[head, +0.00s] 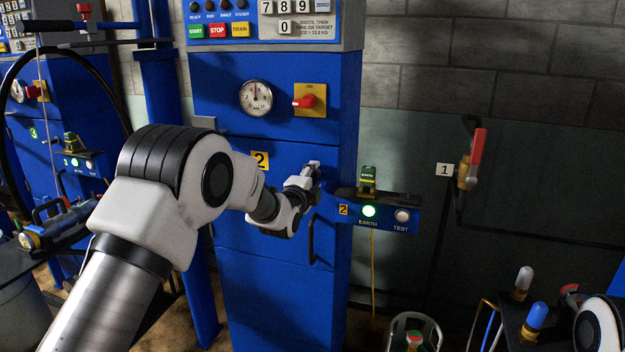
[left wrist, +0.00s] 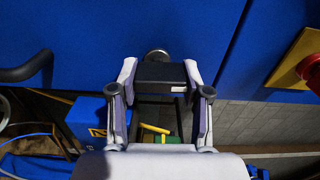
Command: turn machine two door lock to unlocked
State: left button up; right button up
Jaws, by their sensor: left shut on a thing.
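Machine two is the blue cabinet (head: 280,285) with a yellow "2" label (head: 260,160) on its door. My left gripper (head: 313,172) is at the right part of this door and hides most of the lock in the head view. In the left wrist view, the left gripper (left wrist: 160,92) is shut on the black door lock handle (left wrist: 160,73), with a finger on each side. Whether the lock stands at locked or unlocked cannot be read. My right gripper is not in view.
A black door handle (head: 311,241) is below the gripper. A shelf box (head: 385,212) with a lit green EARTH lamp juts out to the right. A red switch (head: 304,102) and a dial (head: 256,98) are above. A red-levered valve (head: 477,155) is on the wall.

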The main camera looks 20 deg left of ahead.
pick_arm(q)
jog(key=shift+m, duration=0.3)
jog(key=o, duration=1.2)
jog(key=shift+c, duration=0.2)
jog(key=s, duration=1.2)
jog(key=shift+a, duration=0.15)
